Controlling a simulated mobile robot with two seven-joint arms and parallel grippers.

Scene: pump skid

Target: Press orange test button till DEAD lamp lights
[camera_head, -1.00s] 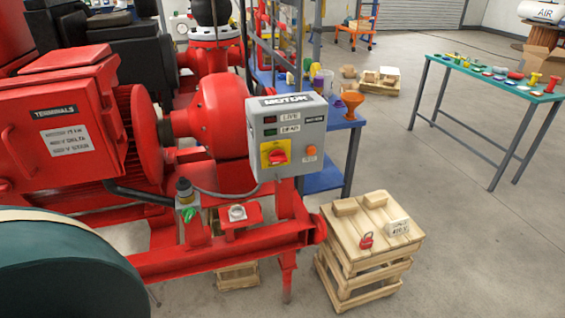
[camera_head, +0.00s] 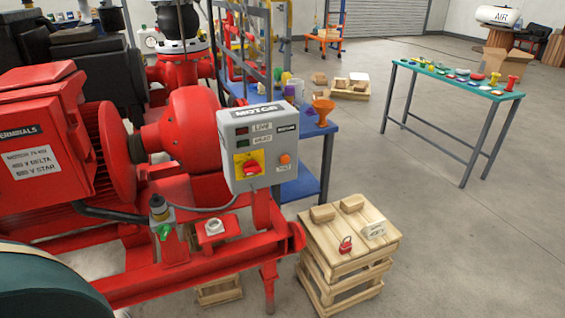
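The grey motor control box (camera_head: 258,150) stands at the centre of the head view, on the red pump skid. Its orange test button (camera_head: 285,159) is at the lower right of its face, above a small label. The DEAD lamp (camera_head: 243,143) is the lower of two small windows at the upper left and looks dark green, not bright. The LIVE lamp (camera_head: 241,131) above it looks dark red. A red rotary switch (camera_head: 251,168) sits on a yellow plate. Neither gripper is in view.
A wooden crate (camera_head: 349,236) with a red padlock (camera_head: 345,245), a small tag and wooden blocks stands right of the skid. A blue bench (camera_head: 310,176) is behind the box. A green-topped table (camera_head: 456,80) stands at the right. Open floor lies between.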

